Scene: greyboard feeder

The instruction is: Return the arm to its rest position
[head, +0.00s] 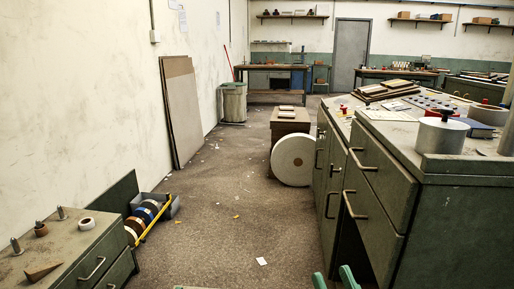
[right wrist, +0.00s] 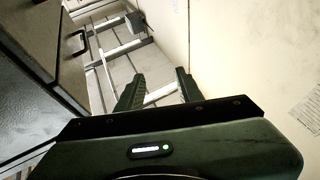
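My right gripper (head: 334,273) shows at the bottom edge of the head view, only its two green fingertips, spread apart in front of the grey-green cabinet. It also shows in the right wrist view (right wrist: 159,82), with its fingers apart and nothing between them. The rest of the right arm is hidden in the head view.
A cabinet (head: 384,166) with drawers and handles fills the right side. A low drawer unit (head: 62,250) stands at the lower left, beside a bin of tape rolls (head: 167,209). A large white roll (head: 293,159) stands ahead. The middle floor is mostly clear.

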